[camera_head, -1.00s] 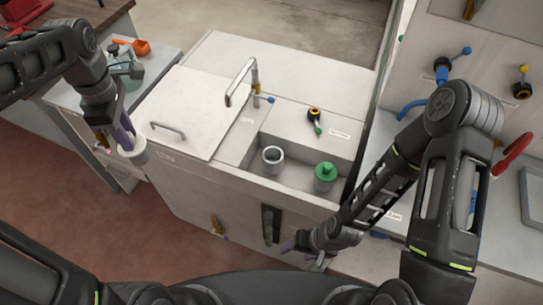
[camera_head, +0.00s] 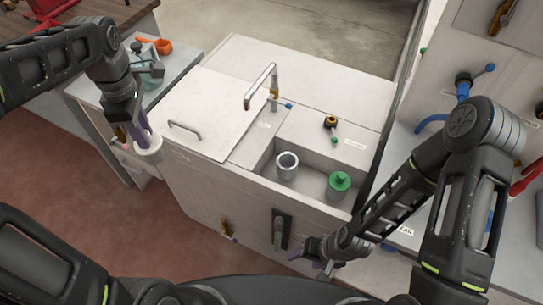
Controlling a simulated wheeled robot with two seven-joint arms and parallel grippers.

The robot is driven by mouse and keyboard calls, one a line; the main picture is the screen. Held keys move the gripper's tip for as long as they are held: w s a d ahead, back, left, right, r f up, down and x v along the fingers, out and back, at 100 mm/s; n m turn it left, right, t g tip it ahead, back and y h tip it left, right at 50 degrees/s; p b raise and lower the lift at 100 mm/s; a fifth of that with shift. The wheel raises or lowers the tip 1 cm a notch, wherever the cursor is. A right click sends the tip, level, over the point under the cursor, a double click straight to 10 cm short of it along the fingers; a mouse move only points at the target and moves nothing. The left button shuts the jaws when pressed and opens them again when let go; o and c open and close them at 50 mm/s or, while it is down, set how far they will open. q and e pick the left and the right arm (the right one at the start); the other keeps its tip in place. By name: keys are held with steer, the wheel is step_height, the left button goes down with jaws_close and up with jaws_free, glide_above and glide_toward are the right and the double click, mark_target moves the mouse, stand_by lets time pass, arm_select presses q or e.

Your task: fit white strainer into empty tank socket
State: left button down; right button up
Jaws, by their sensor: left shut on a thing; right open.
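My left gripper (camera_head: 142,138) is shut on the white strainer (camera_head: 149,151), a short white cylinder. It holds the strainer in the air at the left front corner of the white tank cabinet. The empty tank socket (camera_head: 287,165) is a grey open ring in the recessed tank bay, well to the right of the strainer. A green strainer (camera_head: 339,184) stands in the same bay to the right of the empty socket. My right gripper (camera_head: 320,262) is open and empty, low in front of the cabinet; its fingers are partly hidden by its own arm.
A closed lid with a handle (camera_head: 185,130) covers the cabinet's left side. A tall faucet (camera_head: 262,86) stands behind the bay, with a black and yellow valve (camera_head: 331,123) nearby. A side table with an orange scoop (camera_head: 155,45) is at the left. A panel with valves (camera_head: 464,84) rises at the right.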

arm_select(q)
steer(key=w+d+f+m+b, duration=0.4)
steer(key=w+d+f+m, duration=0.6)
steer(key=m, duration=1)
steer(key=shift+w+d+f, duration=0.2)
steer(key=shift+d+f, duration=0.6)
steer(key=shift+d, duration=0.35)
arm_select(e)
steer(key=f, duration=0.5)
steer(key=shift+s+d, duration=0.1)
steer(key=shift+s, duration=0.25)
steer(key=shift+c, duration=0.2)
